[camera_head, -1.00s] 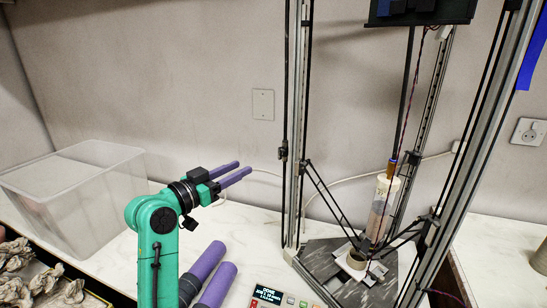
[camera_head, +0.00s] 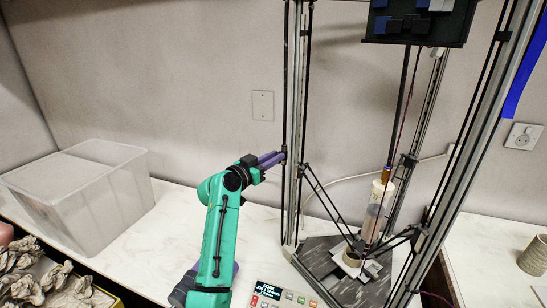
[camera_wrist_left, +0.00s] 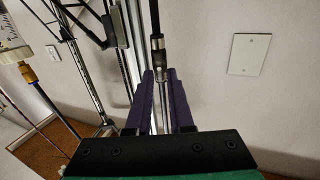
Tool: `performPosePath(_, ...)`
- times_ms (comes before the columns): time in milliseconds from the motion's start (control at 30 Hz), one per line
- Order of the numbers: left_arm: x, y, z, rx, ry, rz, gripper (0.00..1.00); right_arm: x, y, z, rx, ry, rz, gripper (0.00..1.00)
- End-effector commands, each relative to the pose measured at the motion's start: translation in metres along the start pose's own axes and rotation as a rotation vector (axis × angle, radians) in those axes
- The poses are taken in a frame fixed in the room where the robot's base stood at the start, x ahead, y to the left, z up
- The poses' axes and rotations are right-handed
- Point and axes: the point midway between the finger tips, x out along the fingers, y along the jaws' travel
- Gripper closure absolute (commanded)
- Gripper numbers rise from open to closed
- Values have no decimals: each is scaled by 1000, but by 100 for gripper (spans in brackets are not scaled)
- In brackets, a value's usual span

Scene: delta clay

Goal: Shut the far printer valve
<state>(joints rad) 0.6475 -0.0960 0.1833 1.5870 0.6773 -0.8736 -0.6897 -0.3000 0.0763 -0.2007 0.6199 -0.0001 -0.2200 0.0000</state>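The delta printer stands on the white bench, with a clear clay tube (camera_head: 378,208) above its dark bed (camera_head: 325,252). A brass-coloured fitting (camera_head: 386,174) tops the tube; in the left wrist view it shows at the far left (camera_wrist_left: 29,75). I cannot tell surely which part is the valve. My left gripper (camera_head: 282,156) is at the printer's left column (camera_head: 294,120). In the left wrist view its purple fingers (camera_wrist_left: 160,75) are a little apart, with a rod and metal-collared black joint (camera_wrist_left: 157,45) between and beyond them. Contact is unclear. My right gripper is out of view.
A clear plastic box (camera_head: 85,195) stands at the left, with crumpled clay pieces (camera_head: 40,275) in front. A control panel (camera_head: 280,296) with a lit screen sits at the bottom. Thin slanted rods and the right column (camera_head: 465,150) crowd the printer. A cup (camera_head: 535,258) stands far right.

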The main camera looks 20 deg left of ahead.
Motion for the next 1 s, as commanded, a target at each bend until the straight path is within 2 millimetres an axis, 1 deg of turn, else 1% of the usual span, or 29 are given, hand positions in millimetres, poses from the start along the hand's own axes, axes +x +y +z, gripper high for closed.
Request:
performPosePath(267, 0, 0, 0, 2, -1, 0, 100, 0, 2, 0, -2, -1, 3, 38)
performPosePath(467, 0, 0, 3, 36, -1, 0, 100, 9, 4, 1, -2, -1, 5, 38)
performPosePath(567, -1, 0, 5, 76, -1, -1, 100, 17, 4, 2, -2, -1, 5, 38)
performPosePath(767, -1, 2, 8, 205, -2, -1, 100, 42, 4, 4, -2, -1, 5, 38)
performPosePath(1000, -1, 4, 9, 423, -3, -1, 100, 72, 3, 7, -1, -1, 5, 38)
